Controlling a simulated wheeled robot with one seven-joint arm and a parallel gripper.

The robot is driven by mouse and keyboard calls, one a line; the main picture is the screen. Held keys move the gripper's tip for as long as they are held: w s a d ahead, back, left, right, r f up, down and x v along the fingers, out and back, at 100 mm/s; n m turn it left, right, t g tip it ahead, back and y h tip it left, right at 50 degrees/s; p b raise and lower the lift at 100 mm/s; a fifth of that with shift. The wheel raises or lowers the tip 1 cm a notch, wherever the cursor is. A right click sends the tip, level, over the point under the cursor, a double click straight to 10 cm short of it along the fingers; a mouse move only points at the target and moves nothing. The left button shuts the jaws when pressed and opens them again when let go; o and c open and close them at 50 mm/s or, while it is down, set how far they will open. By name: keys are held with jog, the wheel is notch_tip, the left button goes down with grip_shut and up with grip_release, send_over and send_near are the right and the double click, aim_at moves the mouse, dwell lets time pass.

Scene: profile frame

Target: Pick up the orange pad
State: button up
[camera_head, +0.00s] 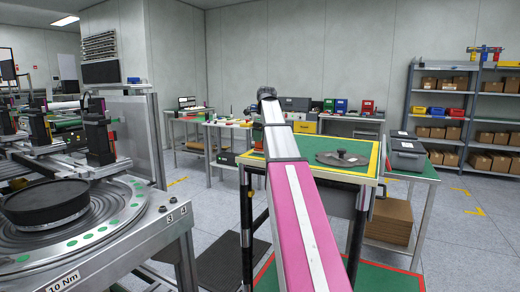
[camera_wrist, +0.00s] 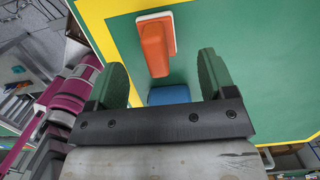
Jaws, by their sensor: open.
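The orange pad (camera_wrist: 155,48) shows in the wrist view, at the top middle, on a green surface (camera_wrist: 255,60) with a yellow border. It has a raised orange block on a flat base with a pale edge. My gripper (camera_wrist: 162,80) is open, with its two green-faced fingers spread wide. The pad appears beyond the fingertips and between their lines, with nothing held. In the head view I cannot make out the pad; my arm covers part of the green table.
A blue object (camera_wrist: 170,94) lies close below the pad, partly hidden by my gripper. In the head view, a dark flat plate with a knob (camera_head: 342,157) lies on the yellow-edged green table (camera_head: 318,174). A turntable machine (camera_head: 88,235) stands at left; a grey case (camera_head: 407,155) is at right.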

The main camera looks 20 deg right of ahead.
aim_at(260, 149)
jog(key=shift+w+a+f, duration=0.1)
jog(key=shift+a+f, duration=0.05)
jog(key=shift+f, duration=0.75)
jog(key=shift+w+a+f, duration=0.1)
jog(key=shift+a+f, duration=0.05)
jog(key=shift+f, duration=0.75)
jog(key=shift+a+f, duration=0.15)
jog(key=shift+f, duration=0.75)
jog(key=c, duration=1)
